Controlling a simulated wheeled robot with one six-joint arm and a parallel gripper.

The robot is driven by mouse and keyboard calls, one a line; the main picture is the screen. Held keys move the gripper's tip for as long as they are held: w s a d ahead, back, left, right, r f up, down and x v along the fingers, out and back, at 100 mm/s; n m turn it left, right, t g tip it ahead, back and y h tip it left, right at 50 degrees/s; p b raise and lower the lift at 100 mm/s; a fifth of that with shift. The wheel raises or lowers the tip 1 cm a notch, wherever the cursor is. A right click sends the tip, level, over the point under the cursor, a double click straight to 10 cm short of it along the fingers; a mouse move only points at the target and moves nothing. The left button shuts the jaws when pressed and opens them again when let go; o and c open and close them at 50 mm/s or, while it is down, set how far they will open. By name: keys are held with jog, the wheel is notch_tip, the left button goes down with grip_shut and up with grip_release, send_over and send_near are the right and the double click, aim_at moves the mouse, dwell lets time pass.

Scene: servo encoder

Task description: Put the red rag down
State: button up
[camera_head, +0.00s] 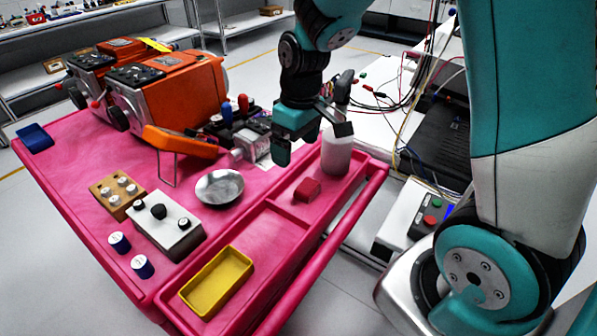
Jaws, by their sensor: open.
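The red rag (307,189) is a small folded red block lying on the pink cart top (262,240), in the right-hand part near the raised rim. My gripper (312,143) is above and behind it in the picture, with its fingers spread apart and pointing down. Nothing shows between the fingers. The rag is apart from the gripper.
A white bottle (337,156) stands close to the gripper's right finger. A metal bowl (219,187), a yellow tray (217,282) and a grey block with black knobs (167,226) are nearby. Orange machines (172,95) fill the back left.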

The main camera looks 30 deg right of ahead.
jog(key=s+a+r+n+y, duration=0.1)
jog(key=s+a+r, duration=0.4)
jog(key=s, duration=0.4)
jog(key=s+a+r+n+y, duration=0.1)
jog(key=s+a+r, duration=0.4)
jog(key=s, duration=0.5)
jog(key=shift+s+a+r+y, duration=0.15)
jog(key=shift+a+r+y, duration=0.35)
jog(key=shift+a, duration=0.7)
jog(key=shift+f, duration=0.15)
jog(key=shift+c, duration=0.4)
